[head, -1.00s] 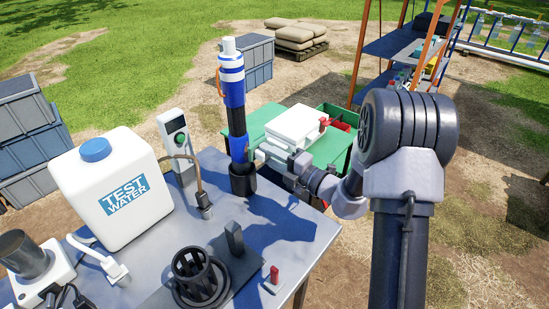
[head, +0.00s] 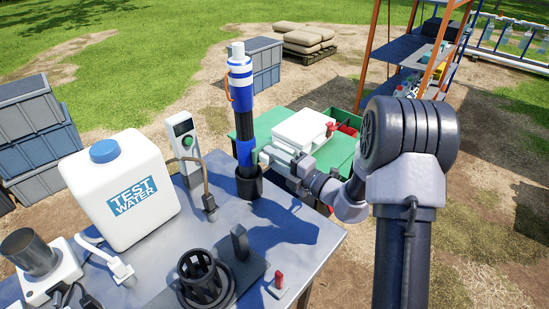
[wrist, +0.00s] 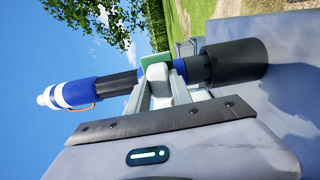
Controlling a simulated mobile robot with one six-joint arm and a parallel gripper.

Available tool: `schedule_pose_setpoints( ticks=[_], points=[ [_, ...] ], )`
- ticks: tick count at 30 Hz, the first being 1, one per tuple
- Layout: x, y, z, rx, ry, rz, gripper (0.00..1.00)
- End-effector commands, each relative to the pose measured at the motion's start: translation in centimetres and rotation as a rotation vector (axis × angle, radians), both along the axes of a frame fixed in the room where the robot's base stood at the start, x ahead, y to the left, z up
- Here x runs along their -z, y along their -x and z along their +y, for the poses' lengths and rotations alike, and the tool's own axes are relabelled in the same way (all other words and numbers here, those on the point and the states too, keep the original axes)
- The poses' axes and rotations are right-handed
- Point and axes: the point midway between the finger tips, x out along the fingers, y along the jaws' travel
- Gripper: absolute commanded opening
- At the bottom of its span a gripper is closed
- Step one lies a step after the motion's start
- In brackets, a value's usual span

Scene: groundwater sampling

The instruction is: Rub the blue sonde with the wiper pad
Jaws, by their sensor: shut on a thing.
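The blue sonde (head: 241,82) stands upright in a black cup-like holder (head: 249,184) on the metal table. It has a white top, white bands, a black middle and a blue lower part. In the wrist view the sonde (wrist: 85,92) lies across the picture, with the holder (wrist: 238,62) at right. My gripper (head: 270,158) is at the sonde's lower part, on its right side. In the wrist view my gripper (wrist: 160,80) is shut on the wiper pad (wrist: 158,72), a white block with a green face. The pad is against or very close to the sonde; I cannot tell if they touch.
A white TEST WATER jug (head: 122,190), a grey meter (head: 184,148) with a cable and a black slotted cup (head: 203,280) stand on the table (head: 290,225). A green table (head: 335,160) with a white case (head: 302,130) is behind my gripper. Crates and a shelf stand further back.

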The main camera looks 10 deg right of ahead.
Motion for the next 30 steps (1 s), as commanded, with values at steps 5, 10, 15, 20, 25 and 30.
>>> schedule_pose_setpoints(
  ticks=[5,10,15,20,25,30],
  points=[
    [-0.1,-0.3,0.2,0.0,-0.001,-0.001,0.0],
    [-0.1,-0.6,0.4,0.0,0.0,-0.001,0.0],
    [-0.1,0.0,1.2,-0.002,-0.002,0.001,0.0],
    [-0.1,1.2,2.8,-0.001,-0.002,0.001,0.0],
    [-0.1,1.9,3.6,-0.001,-0.001,-0.001,0.0],
    [-0.3,1.5,3.7,0.0,-0.001,-0.001,0.0]
  ],
)
